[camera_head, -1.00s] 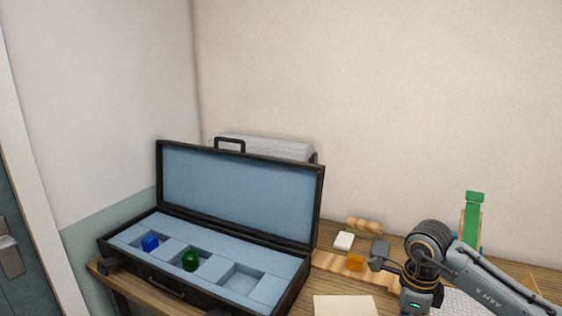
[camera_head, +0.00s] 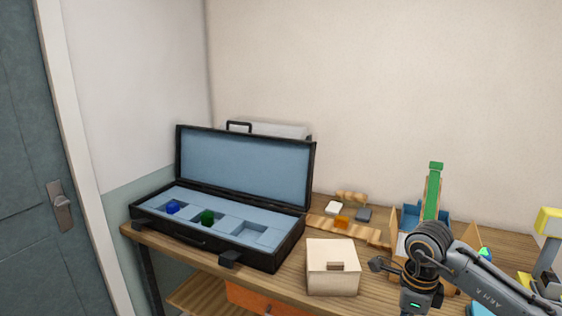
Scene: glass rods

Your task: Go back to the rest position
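My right arm comes in from the right, and its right gripper (camera_head: 380,265) shows only in part, as a dark finger-like piece left of the wrist. It appears in front of the table, just right of a small cream box. I cannot tell whether it is open or shut, and I see nothing held in it. My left gripper is not in view.
An open black case (camera_head: 270,257) with blue lining holds a blue piece (camera_head: 173,207) and a green piece (camera_head: 208,217); its right compartment is empty. The cream box (camera_head: 332,280) stands on the wooden table (camera_head: 290,272). A green-topped stand (camera_head: 433,190) is behind my arm.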

